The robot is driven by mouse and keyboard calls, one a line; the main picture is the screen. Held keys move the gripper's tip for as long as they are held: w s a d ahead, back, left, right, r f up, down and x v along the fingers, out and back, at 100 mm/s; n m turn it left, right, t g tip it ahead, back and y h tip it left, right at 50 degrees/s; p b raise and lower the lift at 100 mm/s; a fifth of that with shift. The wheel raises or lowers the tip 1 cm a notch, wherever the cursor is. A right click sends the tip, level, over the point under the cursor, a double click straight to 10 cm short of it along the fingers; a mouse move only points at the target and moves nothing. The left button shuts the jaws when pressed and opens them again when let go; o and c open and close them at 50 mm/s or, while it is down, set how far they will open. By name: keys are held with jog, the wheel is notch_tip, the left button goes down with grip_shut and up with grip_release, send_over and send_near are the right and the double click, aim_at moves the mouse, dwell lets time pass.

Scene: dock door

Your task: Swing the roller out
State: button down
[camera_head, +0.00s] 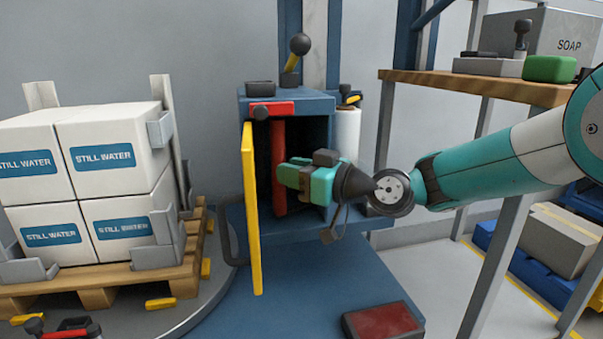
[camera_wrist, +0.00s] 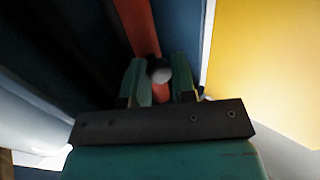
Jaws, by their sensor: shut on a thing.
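The roller, an upright red bar (camera_head: 279,165), stands in the open front of the blue cabinet (camera_head: 310,103), under a red arm (camera_head: 271,108) at its top. My teal gripper (camera_head: 284,175) reaches in from the right and is shut on the red bar at about mid-height. In the wrist view the red bar (camera_wrist: 138,28) runs down between my two fingers (camera_wrist: 159,85). A grey round piece (camera_wrist: 158,71) shows between the fingertips.
The yellow door (camera_head: 251,210) stands open just left of the bar. A white film roll (camera_head: 346,137) is at the cabinet's right. Boxed water on a pallet (camera_head: 110,278) is at left. A shelf (camera_head: 470,86) stands at right, near my arm. A dark red pad (camera_head: 382,322) lies in front.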

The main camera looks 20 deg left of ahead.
jog(key=c, duration=1)
grip_release()
jog(key=shift+o, duration=0.2)
jog(key=shift+d, duration=0.1)
jog(key=p+v, duration=0.2)
jog(key=v, duration=1.5)
jog(key=shift+s+d, duration=0.1)
